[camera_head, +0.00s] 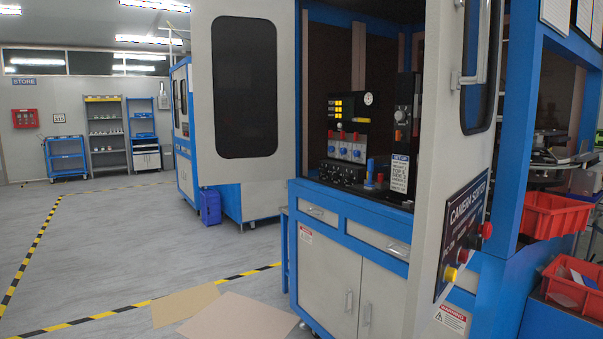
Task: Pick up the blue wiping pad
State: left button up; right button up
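I cannot make out a blue wiping pad in the head view. Small blue items show inside the open cabinet (318,217), among them an upright blue piece (370,168) on its work surface, but none can be told as a pad. Neither of my grippers is in view.
The cabinet's open door (462,110) stands out at the right, with a button panel (462,232). Red bins (553,214) are at the far right. Flat brown sheets (240,318) lie on the floor. A blue bin (210,206) stands farther back. The left floor is clear.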

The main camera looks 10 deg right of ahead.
aim_at(368, 186)
jog(key=u, duration=0.7)
jog(key=i, duration=1.95)
jog(key=z, duration=0.6)
jog(key=i, duration=1.15)
jog(key=z, duration=1.25)
